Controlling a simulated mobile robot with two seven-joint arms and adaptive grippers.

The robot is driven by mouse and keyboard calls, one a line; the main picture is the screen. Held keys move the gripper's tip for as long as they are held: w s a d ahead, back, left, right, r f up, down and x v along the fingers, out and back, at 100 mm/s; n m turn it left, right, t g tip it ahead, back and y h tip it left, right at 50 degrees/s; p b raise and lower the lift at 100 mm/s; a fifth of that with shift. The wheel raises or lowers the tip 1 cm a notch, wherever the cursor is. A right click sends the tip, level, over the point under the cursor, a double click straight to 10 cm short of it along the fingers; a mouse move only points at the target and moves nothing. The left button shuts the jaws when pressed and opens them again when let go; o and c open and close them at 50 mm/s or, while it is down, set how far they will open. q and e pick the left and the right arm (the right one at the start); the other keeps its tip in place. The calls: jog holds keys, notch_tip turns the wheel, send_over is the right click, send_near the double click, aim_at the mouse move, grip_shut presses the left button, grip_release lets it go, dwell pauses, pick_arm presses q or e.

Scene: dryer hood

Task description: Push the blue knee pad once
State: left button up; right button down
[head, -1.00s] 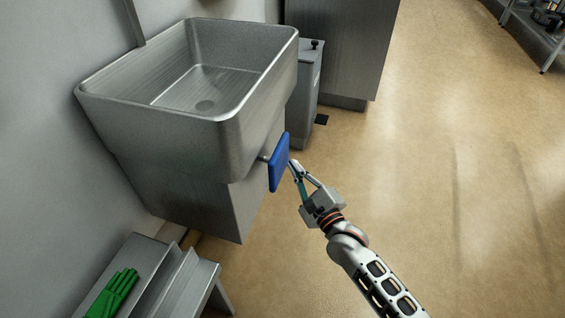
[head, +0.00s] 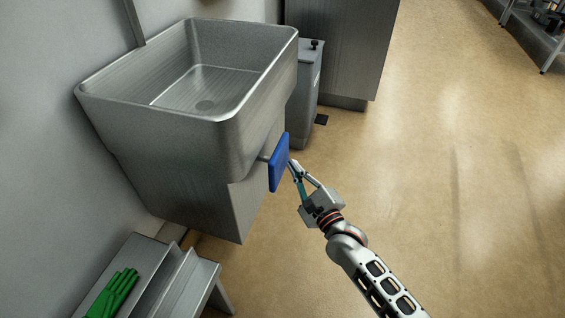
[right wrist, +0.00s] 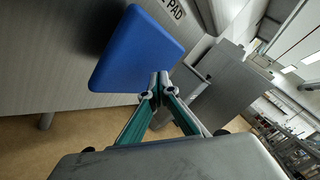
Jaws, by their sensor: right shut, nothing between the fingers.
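The blue knee pad (head: 279,162) is a flat blue plate on a short rod at the front of the steel sink (head: 190,140). It also shows large in the right wrist view (right wrist: 137,52). My right gripper (head: 293,166) is shut and empty, its fingertips right beside the pad's outer face. In the right wrist view the closed fingertips (right wrist: 159,80) overlap the pad's lower right edge; I cannot tell whether they touch it. My left gripper is not in view.
A grey step bench (head: 180,280) with green gloves (head: 113,292) stands at the lower left. A grey bin (head: 307,90) and a tall steel cabinet (head: 345,45) stand behind the sink.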

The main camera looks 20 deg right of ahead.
aim_at(282, 163)
jog(key=shift+w+a+r, duration=0.15)
jog(key=shift+w+a, duration=0.05)
jog(key=shift+a, duration=0.05)
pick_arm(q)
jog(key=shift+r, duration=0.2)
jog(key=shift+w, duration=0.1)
pick_arm(e)
jog(key=shift+w+a, duration=0.15)
jog(key=shift+a, duration=0.05)
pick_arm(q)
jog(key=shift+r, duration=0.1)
pick_arm(e)
jog(key=shift+w+a+r, duration=0.1)
jog(key=shift+w+a, duration=0.25)
jog(key=shift+a, duration=0.2)
jog(key=shift+w+a, duration=0.3)
jog(key=shift+a, duration=0.25)
dwell(1.4)
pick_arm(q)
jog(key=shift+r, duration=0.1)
pick_arm(e)
jog(key=shift+d, duration=0.1)
